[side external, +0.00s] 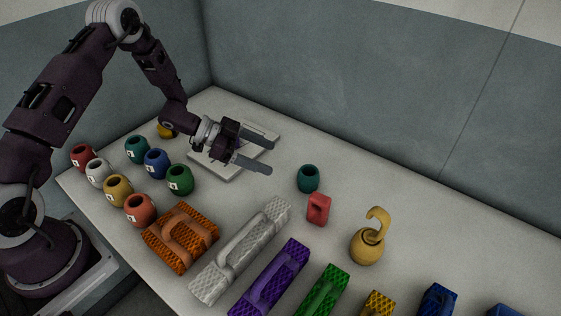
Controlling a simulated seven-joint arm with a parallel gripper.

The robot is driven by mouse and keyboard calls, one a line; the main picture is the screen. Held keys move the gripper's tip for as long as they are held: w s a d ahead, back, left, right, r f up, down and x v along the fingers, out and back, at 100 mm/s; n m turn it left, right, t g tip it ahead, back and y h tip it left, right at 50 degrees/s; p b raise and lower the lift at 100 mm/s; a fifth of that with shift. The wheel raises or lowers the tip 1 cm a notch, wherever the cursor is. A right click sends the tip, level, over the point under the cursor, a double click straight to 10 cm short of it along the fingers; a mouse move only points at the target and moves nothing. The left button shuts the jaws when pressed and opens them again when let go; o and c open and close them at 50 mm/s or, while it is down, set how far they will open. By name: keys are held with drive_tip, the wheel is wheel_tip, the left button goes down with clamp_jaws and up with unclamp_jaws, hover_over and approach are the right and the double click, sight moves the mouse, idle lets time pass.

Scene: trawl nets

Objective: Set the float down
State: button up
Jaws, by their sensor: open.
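Several barrel-shaped pots with dark open tops are in the side external view; I cannot tell which of them, if any, is the float. A teal one (308,179) stands upright alone on the table, right of my gripper. My gripper (268,154) is open, its two long grey fingers spread apart and pointing right, with nothing seen between them. It is over a pale flat plate (224,173), apart from the lone teal pot. My gripper and wrist hide part of the plate.
Red (83,156), white (98,172), green (180,180) and other pots cluster at left. A red block (318,208) and a yellow hooked weight (367,248) stand right. Textured handled blocks, including orange (181,237) and white (240,250), line the front. The back right table is clear.

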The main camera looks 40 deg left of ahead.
drive_tip(key=w+a+r+n+t+y, duration=0.1)
drive_tip(key=w+a+r+t+y, duration=0.15)
drive_tip(key=r, duration=0.35)
drive_tip(key=w+a+r+n+t+y, duration=0.1)
drive_tip(key=w+a+r+y, duration=0.1)
drive_tip(key=a+r+y, duration=0.3)
drive_tip(key=s+r+n+y, duration=0.4)
drive_tip(key=s+r, duration=0.2)
drive_tip(key=r, duration=0.7)
drive_tip(key=s+r+n+g+y, duration=0.15)
drive_tip(key=s+r+n, duration=0.25)
drive_tip(key=s, duration=1.1)
drive_tip(key=s+d+f+g+h, duration=0.1)
drive_tip(key=s+d, duration=0.2)
drive_tip(key=s, duration=0.5)
drive_tip(key=s+d+f+n+g+h, duration=0.1)
drive_tip(key=s+d+g+h, duration=0.1)
drive_tip(key=s+d, duration=0.2)
drive_tip(key=s, duration=0.3)
drive_tip(key=shift+s, duration=0.4)
